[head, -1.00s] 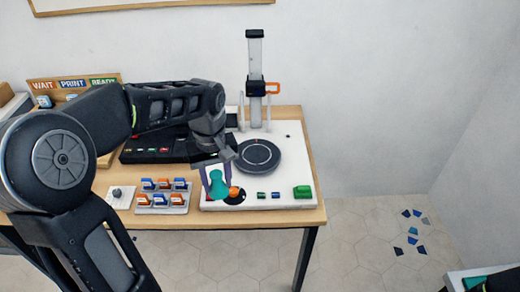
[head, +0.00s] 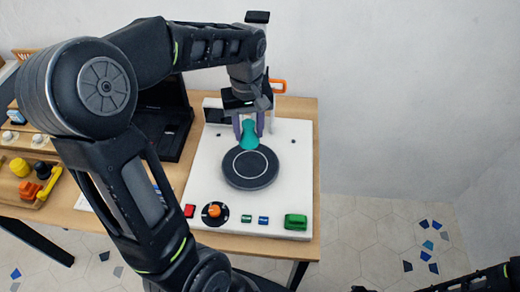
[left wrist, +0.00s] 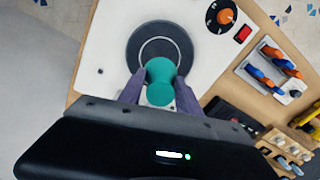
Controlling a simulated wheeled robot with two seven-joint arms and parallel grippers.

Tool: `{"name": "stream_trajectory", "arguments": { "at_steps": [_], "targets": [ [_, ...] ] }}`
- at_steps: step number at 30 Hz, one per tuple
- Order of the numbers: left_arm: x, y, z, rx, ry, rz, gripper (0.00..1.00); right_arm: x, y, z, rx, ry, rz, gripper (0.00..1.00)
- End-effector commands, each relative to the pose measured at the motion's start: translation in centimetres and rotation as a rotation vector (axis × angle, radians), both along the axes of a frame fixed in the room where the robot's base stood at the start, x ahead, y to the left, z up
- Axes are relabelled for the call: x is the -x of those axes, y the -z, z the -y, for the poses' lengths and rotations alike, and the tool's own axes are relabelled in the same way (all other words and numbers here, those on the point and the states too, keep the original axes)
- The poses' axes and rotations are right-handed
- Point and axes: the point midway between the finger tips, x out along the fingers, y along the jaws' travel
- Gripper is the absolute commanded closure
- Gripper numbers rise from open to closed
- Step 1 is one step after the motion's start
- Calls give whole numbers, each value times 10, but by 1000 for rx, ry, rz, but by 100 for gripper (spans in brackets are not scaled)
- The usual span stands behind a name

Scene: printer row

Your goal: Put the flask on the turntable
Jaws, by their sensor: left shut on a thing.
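The teal flask (head: 249,138) is held between the purple fingers of my left gripper (head: 249,127), which is shut on it. The flask also shows in the left wrist view (left wrist: 160,82), between the two fingers. The turntable (head: 250,178) is a dark round disc with a pale ring, on a white board. In the head view the flask overlaps the turntable's far edge. I cannot tell whether its base touches the disc. My right gripper does not show.
The white board (head: 200,175) carries an orange knob (head: 214,211), a red button (head: 189,211) and a green block (head: 296,222) along its front. An upright post with an orange bracket (head: 278,86) stands behind the gripper.

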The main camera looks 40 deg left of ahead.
Motion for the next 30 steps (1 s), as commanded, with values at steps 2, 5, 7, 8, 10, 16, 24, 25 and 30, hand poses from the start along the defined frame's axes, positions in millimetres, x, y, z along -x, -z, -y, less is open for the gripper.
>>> {"name": "stream_trajectory", "arguments": {
  "at_steps": [2,5,7,8,10,16,24,25,30],
  "targets": [
    [0,0,0,0,0,0,98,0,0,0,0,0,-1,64],
    [0,0,0,0,0,0,98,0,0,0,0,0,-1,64],
    [0,0,0,0,0,0,98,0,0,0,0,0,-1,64],
    [0,0,0,0,0,0,98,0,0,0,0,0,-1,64],
    [0,0,0,0,0,0,98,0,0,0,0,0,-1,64],
    [1,20,0,1,0,-5,98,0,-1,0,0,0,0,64],
    [1,61,0,0,0,-3,98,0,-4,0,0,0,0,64],
    [0,62,0,-1,-1,-2,98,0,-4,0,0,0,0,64],
    [0,63,0,-1,0,1,98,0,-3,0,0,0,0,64]
  ]
}}
